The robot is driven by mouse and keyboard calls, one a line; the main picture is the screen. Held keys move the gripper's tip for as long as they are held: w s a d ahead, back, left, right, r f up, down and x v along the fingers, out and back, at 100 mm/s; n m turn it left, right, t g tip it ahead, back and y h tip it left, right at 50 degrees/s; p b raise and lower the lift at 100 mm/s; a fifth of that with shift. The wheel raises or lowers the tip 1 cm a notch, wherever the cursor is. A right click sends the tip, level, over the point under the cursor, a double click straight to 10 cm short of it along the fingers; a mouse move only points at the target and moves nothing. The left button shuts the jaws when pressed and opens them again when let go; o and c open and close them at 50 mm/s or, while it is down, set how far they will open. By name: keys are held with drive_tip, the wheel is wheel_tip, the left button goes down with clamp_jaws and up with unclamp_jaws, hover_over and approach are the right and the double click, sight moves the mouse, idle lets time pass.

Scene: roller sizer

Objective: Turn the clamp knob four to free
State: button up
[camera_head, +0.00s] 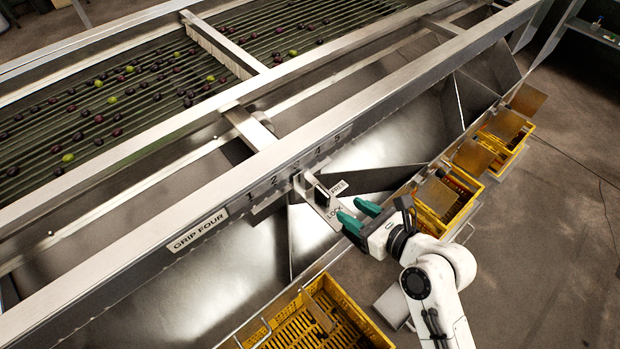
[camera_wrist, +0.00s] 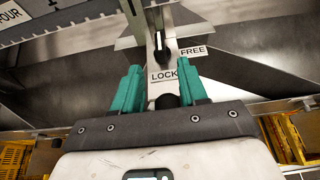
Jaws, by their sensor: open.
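The clamp knob (camera_head: 321,195) is a small black knob on a metal plate below the numbered rail, beside the plate reading GRIP FOUR (camera_head: 198,229). In the wrist view the knob (camera_wrist: 162,50) stands ahead of my fingertips, with a pale line on its upper part. The LOCK label (camera_wrist: 164,75) lies just below it and the FREE label (camera_wrist: 193,51) to its right. I cannot tell surely which label the knob indicates. My gripper (camera_head: 350,208), with green fingers, is open and empty, a short way from the knob and apart from it. A dark round part (camera_wrist: 167,101) shows between the fingers.
The long metal rail (camera_head: 270,165) with numbers runs diagonally above the knob. Sloping metal chutes flank the plate. Yellow crates (camera_head: 290,340) stand below left, and others (camera_head: 437,196) to the right. Olives lie on the rollers behind. Open floor is at the right.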

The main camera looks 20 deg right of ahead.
sight(326, 195)
drive_tip(key=shift+w+a+f, duration=0.15)
drive_tip(key=shift+w+a, duration=0.05)
drive_tip(key=shift+w, duration=0.35)
drive_tip(key=x, duration=1)
drive_tip(key=shift+p, duration=0.35)
drive_tip(key=shift+s, duration=0.1)
clamp_jaws()
